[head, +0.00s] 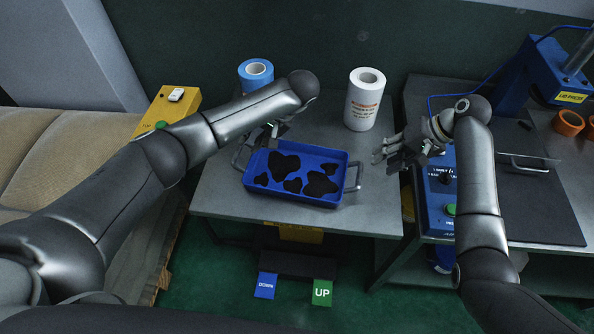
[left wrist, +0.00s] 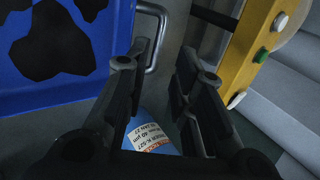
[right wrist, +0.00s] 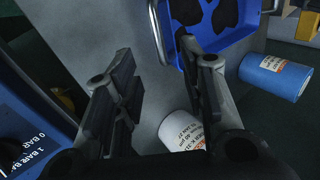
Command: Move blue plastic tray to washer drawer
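The blue plastic tray (head: 325,153), with black irregular pieces lying in it, sits on the grey table (head: 218,195). It has a metal handle at each end. My left gripper (head: 265,133) is open and empty near the left handle; the left wrist view shows that handle (left wrist: 151,50) close by its fingertips (left wrist: 162,55). My right gripper (head: 388,157) is open and empty, right of the right handle (head: 354,178). In the right wrist view that handle (right wrist: 157,28) lies just beyond the fingertips (right wrist: 156,52). I cannot identify a washer drawer.
A white roll (head: 365,103) and a blue roll (head: 256,74) stand behind the tray. A yellow control box (head: 172,105) is at left. At right are a blue panel (head: 440,200), a dark plate with a handle (head: 545,205) and a blue press (head: 548,70).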

